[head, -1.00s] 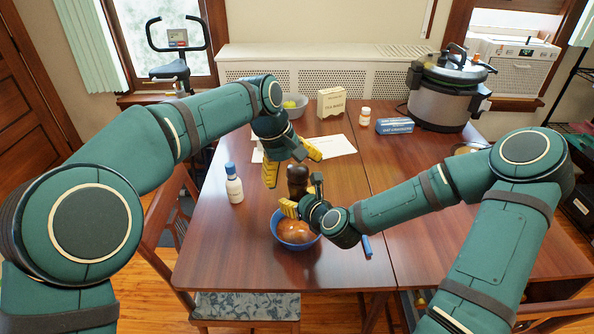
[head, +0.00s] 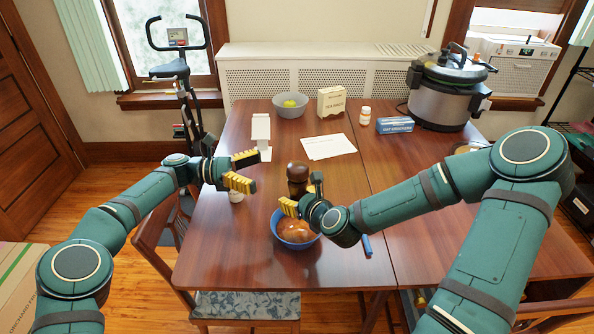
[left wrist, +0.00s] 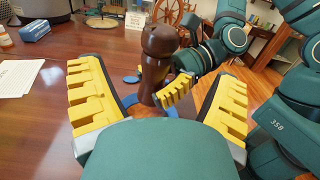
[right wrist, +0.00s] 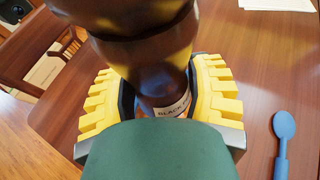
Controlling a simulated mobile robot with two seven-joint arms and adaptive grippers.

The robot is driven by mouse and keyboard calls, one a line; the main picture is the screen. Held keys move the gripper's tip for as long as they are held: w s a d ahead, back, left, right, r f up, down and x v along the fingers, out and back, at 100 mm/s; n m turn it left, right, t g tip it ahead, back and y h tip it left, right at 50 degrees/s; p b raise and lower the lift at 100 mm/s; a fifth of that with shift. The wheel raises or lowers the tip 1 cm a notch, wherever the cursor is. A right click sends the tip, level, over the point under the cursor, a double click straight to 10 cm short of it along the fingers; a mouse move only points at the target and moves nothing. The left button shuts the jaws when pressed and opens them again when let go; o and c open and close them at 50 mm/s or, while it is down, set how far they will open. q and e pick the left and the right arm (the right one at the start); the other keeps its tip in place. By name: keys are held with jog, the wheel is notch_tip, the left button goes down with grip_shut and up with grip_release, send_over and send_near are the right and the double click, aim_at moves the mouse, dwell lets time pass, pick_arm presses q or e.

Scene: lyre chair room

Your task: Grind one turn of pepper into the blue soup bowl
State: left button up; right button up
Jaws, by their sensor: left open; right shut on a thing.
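The dark brown pepper mill (head: 297,174) stands upright over the blue soup bowl (head: 299,246), which holds orange-brown soup. My right gripper (head: 303,196) is shut on the mill's lower body; its fingers flank the mill (right wrist: 145,50) in the right wrist view, where part of a label shows. My left gripper (head: 243,170) is open and empty, to the left of the mill and apart from it. In the left wrist view the mill (left wrist: 155,65) appears beyond the open yellow fingers (left wrist: 157,105), with the bowl partly hidden behind it.
A white stand (head: 260,140), papers (head: 328,147) and a grey bowl (head: 290,107) are behind. A blue spoon (right wrist: 283,140) lies right of the bowl. A large cooker (head: 450,90) stands at back right.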

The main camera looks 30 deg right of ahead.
aim_at(297, 171)
pick_arm(q)
jog(key=x, duration=1)
jog(key=c, duration=1.2)
